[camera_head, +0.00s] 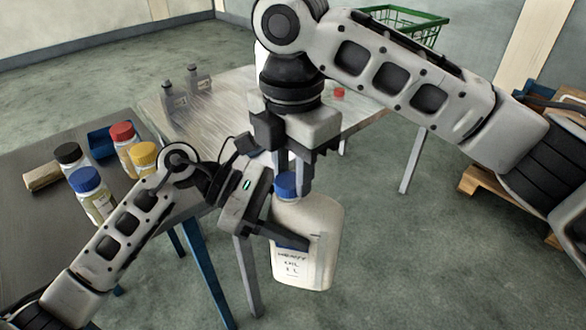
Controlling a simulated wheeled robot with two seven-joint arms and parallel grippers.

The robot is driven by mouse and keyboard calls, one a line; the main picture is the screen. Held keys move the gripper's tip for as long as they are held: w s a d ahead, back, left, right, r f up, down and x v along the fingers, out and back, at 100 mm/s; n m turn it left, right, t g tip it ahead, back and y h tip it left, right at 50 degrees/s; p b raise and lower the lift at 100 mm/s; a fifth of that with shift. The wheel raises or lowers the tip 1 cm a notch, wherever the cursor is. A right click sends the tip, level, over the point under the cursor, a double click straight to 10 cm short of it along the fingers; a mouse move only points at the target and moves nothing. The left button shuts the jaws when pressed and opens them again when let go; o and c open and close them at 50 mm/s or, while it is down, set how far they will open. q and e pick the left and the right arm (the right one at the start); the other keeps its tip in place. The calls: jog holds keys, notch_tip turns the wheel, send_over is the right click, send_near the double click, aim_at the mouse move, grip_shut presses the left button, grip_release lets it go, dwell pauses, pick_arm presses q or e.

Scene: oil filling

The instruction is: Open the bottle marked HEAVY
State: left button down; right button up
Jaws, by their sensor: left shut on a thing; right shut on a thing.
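A white jug (318,225) with a label reading "HEAVY OIL 1 L" hangs in the air near the picture's centre, roughly upright. Its blue cap (286,187) shows at the top left of the jug. My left gripper (283,228) is shut on the jug's body from the left side. My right gripper (291,183) points down from above and is shut on the blue cap, its fingers on either side of it. The cap appears to sit on the neck, but the fingers partly hide where they meet.
A dark table (35,225) at left holds several small bottles with coloured caps, a blue tray (103,142) and a tan block (42,177). A light table (215,95) stands behind, with a small red item (339,92). A green basket (405,22) and wooden pallet (480,187) are farther off.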

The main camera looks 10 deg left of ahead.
jog(key=n, duration=0.7)
jog(key=shift+w+a+n, duration=0.25)
jog(key=shift+a+n, duration=0.05)
jog(key=shift+n, duration=0.1)
jog(key=n, duration=0.5)
jog(key=shift+a, duration=0.1)
jog(key=shift+r, duration=0.2)
jog(key=shift+r, duration=0.95)
